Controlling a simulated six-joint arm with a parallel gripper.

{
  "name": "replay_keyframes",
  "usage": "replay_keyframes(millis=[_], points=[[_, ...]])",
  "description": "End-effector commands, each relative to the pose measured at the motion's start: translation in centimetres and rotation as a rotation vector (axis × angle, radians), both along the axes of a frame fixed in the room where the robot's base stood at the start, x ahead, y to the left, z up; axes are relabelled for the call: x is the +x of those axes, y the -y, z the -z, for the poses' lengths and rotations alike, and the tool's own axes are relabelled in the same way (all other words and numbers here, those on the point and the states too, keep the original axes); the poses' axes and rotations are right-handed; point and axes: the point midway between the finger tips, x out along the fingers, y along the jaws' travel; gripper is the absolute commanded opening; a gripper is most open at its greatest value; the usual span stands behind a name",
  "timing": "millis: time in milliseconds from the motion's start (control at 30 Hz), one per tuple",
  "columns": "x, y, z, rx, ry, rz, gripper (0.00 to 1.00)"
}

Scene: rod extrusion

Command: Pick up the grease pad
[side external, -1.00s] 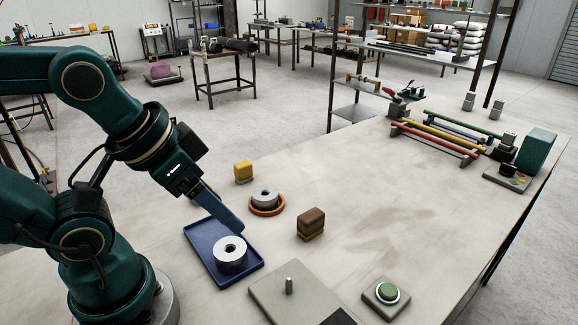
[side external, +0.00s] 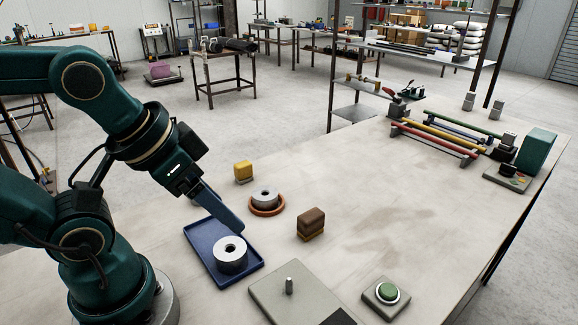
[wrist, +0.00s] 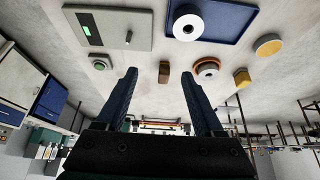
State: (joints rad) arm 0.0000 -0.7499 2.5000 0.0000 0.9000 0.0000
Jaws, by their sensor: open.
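A brown block with a yellow underside (side external: 311,225), which looks like the grease pad, stands on the table right of the blue tray in the side view. In the wrist view the brown block (wrist: 164,72) appears between my fingertips, but beyond them. My gripper (side external: 236,222) is open and empty, above the tray in the side view; its two dark fingers also show apart in the wrist view (wrist: 160,73). A plain yellow block (side external: 243,172) stands farther back. I cannot tell for certain which block is the grease pad.
The blue tray (side external: 196,237) holds a silver ring (side external: 231,254). Another silver ring (side external: 265,197) sits on an orange ring. A grey plate with a pin (side external: 289,286) and a green button (side external: 386,292) are in front. The table's middle is clear; colored rods (side external: 436,138) lie at the back.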

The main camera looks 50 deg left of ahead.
Motion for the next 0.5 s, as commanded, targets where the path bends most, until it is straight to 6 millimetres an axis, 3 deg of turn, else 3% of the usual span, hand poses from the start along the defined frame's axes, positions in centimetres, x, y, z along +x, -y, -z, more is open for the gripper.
replay_keyframes(millis=[333,500], points=[[0.0,0.0,0.0,-0.011,0.001,-0.021,0.72],[0.8,0.4,-1.0,-0.138,0.039,-0.209,0.72]])
